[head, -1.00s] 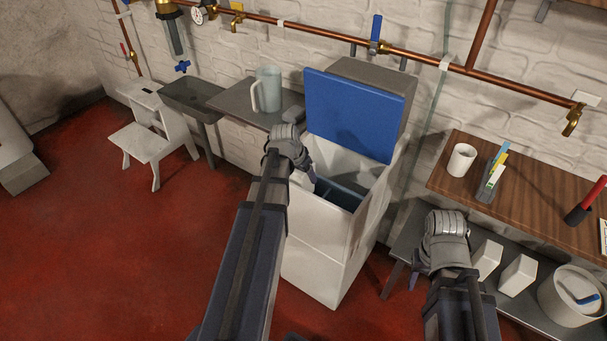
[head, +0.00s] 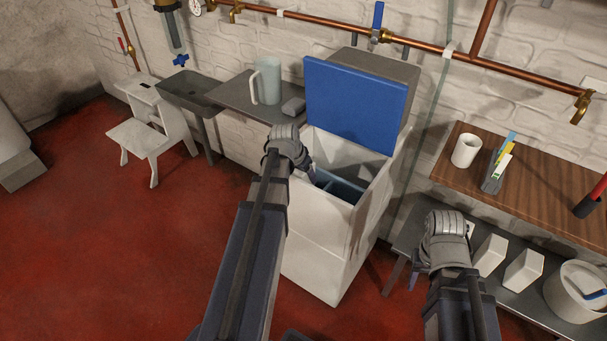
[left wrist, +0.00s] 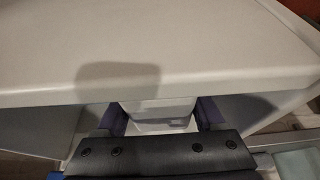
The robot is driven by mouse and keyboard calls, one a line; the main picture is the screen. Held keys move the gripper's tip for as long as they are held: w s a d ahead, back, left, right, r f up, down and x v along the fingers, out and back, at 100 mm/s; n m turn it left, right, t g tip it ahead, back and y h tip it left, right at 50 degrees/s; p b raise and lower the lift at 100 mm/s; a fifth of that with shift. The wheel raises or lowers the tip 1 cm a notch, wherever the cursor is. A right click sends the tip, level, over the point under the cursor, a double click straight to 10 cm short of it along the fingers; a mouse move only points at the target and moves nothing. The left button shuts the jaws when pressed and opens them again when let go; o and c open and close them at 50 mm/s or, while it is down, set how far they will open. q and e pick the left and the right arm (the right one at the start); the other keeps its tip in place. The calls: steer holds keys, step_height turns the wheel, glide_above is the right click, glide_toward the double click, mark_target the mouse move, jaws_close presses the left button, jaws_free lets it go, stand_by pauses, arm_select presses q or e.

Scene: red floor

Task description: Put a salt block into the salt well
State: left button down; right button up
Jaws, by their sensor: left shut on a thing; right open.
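The white cabinet (head: 320,235) stands open in the middle, its blue lid (head: 350,105) raised at the back. Inside it a blue-grey compartment (head: 343,187), seemingly the salt well, is partly visible. My left gripper (head: 304,166) is at the cabinet's left side of the opening. In the left wrist view it is shut on a white salt block (left wrist: 160,112), with a purple finger on each side. A broad pale cabinet surface (left wrist: 180,45) lies just beyond the block; whether they touch I cannot tell. My right gripper (head: 414,281) is open, beside the low shelf.
Two more white blocks (head: 490,254) and a white tub (head: 578,292) stand on the low grey shelf (head: 508,298). Above is a wooden shelf (head: 500,190) with a mug (head: 466,150). A jug (head: 267,80) and step stool (head: 150,135) are left. Red floor at left is free.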

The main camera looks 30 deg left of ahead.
mark_target(298, 172)
arm_select(q)
steer(key=shift+f+b, duration=1.8)
steer(key=shift+b, duration=0.05)
stand_by(1.7)
jaws_free()
stand_by(0.3)
steer(key=p+v, duration=0.7)
steer(key=v, duration=0.1)
stand_by(0.4)
